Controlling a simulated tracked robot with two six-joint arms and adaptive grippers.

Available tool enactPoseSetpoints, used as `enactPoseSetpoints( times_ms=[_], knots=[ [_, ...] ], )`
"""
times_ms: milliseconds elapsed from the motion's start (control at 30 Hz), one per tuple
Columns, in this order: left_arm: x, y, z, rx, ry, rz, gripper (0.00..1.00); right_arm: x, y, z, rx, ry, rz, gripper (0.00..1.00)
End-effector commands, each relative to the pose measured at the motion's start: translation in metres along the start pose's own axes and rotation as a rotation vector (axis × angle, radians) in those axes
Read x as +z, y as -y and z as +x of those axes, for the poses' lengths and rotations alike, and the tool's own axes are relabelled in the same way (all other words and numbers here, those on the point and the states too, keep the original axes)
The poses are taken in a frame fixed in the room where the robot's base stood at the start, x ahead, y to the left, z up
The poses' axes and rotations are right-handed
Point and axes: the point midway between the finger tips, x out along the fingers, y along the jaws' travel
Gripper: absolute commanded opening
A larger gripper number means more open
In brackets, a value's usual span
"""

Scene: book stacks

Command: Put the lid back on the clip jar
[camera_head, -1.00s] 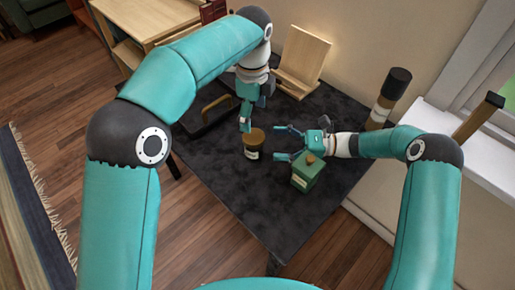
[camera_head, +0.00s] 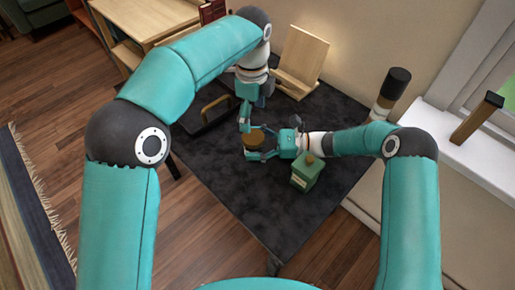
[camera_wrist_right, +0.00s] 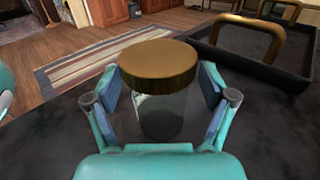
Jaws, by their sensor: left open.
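The clip jar (camera_head: 252,154) stands on the dark table mat, and a brown lid (camera_head: 255,136) sits on its top. In the right wrist view the jar's greyish glass body (camera_wrist_right: 161,118) shows under the brassy lid (camera_wrist_right: 158,64); whether the lid is fully seated cannot be told. My right gripper (camera_head: 267,147) has its fingers on both sides of the jar. The right wrist view shows gaps between those fingers and the glass. My left gripper (camera_head: 245,124) is open, just behind and above the lid, pointing down; whether it touches the lid is unclear.
A green box-like container (camera_head: 306,173) with a knob stands close beside my right gripper. A black tray (camera_head: 190,132) with a wooden handle lies behind left. A wooden stand (camera_head: 302,58) and a dark-topped cylinder (camera_head: 390,92) stand at the back. The front of the mat (camera_head: 250,200) is clear.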

Motion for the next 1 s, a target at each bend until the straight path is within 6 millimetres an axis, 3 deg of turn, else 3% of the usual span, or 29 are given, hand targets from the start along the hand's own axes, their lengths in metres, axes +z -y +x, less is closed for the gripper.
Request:
enactPoseSetpoints(
  times_ms=[67,467,767,1000],
  knots=[
    [0.0002,-0.0001,0.0000,0.000,0.000,0.000,0.83,0.0000,0.0000,0.0001,0.000,0.000,0.000,0.67],
    [0.0007,-0.0003,0.0000,0.000,0.000,-0.001,0.83,0.0000,0.0000,0.0005,0.001,0.000,0.000,0.00],
    [0.0007,-0.0003,-0.0001,0.000,0.000,-0.062,0.83,0.0000,0.0000,0.0005,0.001,0.000,0.000,0.00],
    [0.0007,-0.0003,0.0000,0.000,0.000,-0.402,0.83,0.0000,0.0000,0.0004,0.001,0.000,0.000,0.00]
  ],
)
